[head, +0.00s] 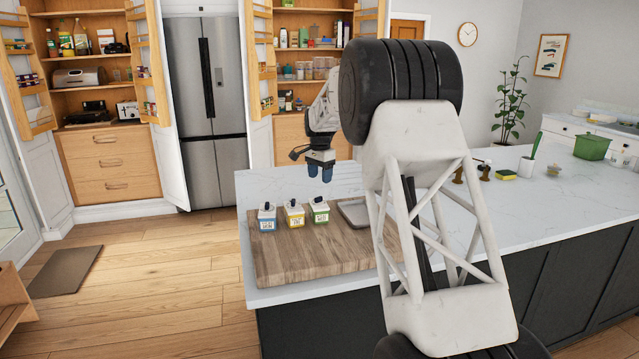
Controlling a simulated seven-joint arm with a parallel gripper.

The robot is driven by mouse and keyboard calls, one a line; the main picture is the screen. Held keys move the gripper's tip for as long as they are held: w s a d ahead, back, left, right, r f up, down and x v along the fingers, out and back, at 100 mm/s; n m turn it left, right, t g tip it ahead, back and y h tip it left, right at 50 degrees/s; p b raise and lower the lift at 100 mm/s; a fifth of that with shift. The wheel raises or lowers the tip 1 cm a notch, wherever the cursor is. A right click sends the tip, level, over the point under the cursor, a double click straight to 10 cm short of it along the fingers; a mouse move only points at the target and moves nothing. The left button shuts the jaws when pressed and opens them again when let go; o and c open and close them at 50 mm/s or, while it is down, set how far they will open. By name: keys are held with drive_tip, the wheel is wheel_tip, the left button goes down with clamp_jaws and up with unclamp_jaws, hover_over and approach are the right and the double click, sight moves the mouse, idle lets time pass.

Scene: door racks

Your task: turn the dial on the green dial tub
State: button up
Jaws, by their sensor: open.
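The green dial tub (319,213) stands upright on the wooden board (305,263), the rightmost of three small white-lidded tubs. A dark dial sits on top of its lid. The yellow tub (294,215) is just left of it, and the blue tub (267,217) is at the left end. My gripper (320,172) is open and empty, pointing down. In the picture it appears above the green tub, apart from it. How far it is in depth from the dial is hard to tell.
The board's front part is clear.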

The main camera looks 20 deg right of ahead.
sight(319, 197)
drive_tip(key=n, duration=0.8)
drive_tip(key=shift+a, duration=0.15)
drive_tip(key=n, duration=0.4)
drive_tip(key=shift+s+n, duration=0.1)
drive_tip(key=shift+n, duration=0.2)
drive_tip(key=n, duration=0.5)
drive_tip(key=shift+a, duration=0.15)
drive_tip(key=shift+f, duration=0.15)
drive_tip(key=shift+f, duration=3.75)
drive_tip(key=shift+c, duration=0.2)
drive_tip(key=c, duration=0.9)
